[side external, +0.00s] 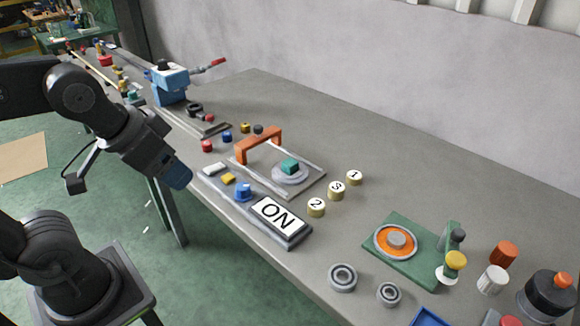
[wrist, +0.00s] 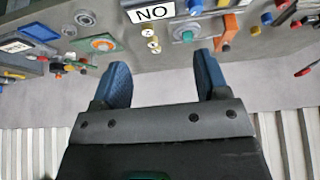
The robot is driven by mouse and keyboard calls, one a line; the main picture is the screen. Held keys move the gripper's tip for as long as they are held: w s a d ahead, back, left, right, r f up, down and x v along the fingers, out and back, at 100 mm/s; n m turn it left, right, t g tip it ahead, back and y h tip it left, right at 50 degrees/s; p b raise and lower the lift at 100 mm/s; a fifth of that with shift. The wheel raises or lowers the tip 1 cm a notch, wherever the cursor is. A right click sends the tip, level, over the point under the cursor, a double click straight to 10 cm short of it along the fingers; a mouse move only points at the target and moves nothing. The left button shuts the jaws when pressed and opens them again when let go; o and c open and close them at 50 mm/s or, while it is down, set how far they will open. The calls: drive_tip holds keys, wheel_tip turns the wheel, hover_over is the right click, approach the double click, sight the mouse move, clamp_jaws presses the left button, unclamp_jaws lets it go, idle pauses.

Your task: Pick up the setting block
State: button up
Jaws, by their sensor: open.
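A small teal block (side external: 291,166) sits on a round grey disc (side external: 284,178) on a plate with an orange arch; I take it as the setting block, but no label confirms this. In the wrist view the teal block (wrist: 187,36) lies beyond my fingertips, near the right finger. My gripper (side external: 180,178) hangs at the table's front edge, left of the plate and apart from it. The wrist view shows my gripper (wrist: 163,65) with its two blue fingers wide apart and nothing between them.
An orange arch (side external: 259,143) rises behind the block on the plate. A blue vise-like tool (side external: 170,86) is further back. The table's rear strip is clear.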

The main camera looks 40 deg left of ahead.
drive_tip(key=w+a+r+n+g, duration=0.15)
drive_tip(key=w+r+n, duration=0.3)
drive_tip(key=w, duration=0.55)
drive_tip(key=n+g, duration=0.4)
drive_tip(key=n, duration=1)
hover_over(290, 162)
wheel_tip(290, 162, down, 13)
drive_tip(key=shift+m, duration=0.25)
wheel_tip(290, 162, down, 13)
drive_tip(key=shift+f, duration=0.1)
drive_tip(key=shift+c, duration=0.3)
drive_tip(key=c, duration=1.1)
